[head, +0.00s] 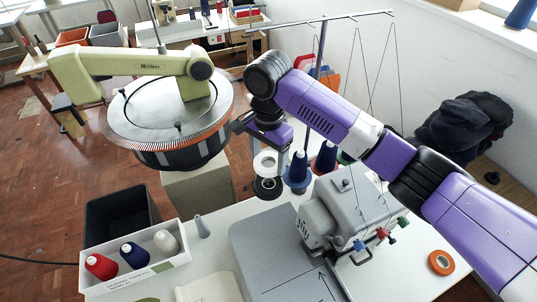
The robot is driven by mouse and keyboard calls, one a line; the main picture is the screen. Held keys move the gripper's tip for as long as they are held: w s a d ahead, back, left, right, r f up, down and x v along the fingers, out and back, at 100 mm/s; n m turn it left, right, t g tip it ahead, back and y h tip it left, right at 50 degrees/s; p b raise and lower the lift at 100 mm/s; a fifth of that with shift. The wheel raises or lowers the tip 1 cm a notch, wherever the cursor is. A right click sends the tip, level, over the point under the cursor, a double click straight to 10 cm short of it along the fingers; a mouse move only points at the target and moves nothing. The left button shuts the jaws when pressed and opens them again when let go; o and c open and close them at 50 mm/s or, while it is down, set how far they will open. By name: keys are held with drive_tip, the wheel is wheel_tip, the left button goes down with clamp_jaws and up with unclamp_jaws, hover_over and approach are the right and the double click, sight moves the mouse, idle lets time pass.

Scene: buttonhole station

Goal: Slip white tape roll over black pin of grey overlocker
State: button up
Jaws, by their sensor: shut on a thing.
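The white tape roll (265,161) is a small pale ring with a dark centre, near the middle of the head view. My gripper (275,160) points down and is shut on the roll, at its right side; the fingertips are small and partly hidden. The grey overlocker (345,215) stands on the white table to the right and nearer, with coloured knobs on its front. A small dark piece (345,183) shows on its top; I cannot tell whether it is the black pin. The roll is apart from the overlocker.
A black ring (268,188) sits just below the roll. Blue thread cones (298,170) stand close to my gripper. An orange roll (441,262) lies right of the overlocker. A white box (150,262) holds cones. A round green-armed machine (170,110) stands left.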

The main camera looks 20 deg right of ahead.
sight(268, 184)
wheel_tip(268, 184, down, 2)
drive_tip(key=shift+f+b, duration=0.1)
drive_tip(key=shift+b, duration=0.6)
drive_tip(key=shift+f, duration=2.75)
drive_tip(key=o, duration=1.4)
drive_tip(key=shift+r+b, duration=0.55)
drive_tip(key=shift+r, duration=3.35)
drive_tip(key=shift+s, duration=0.1)
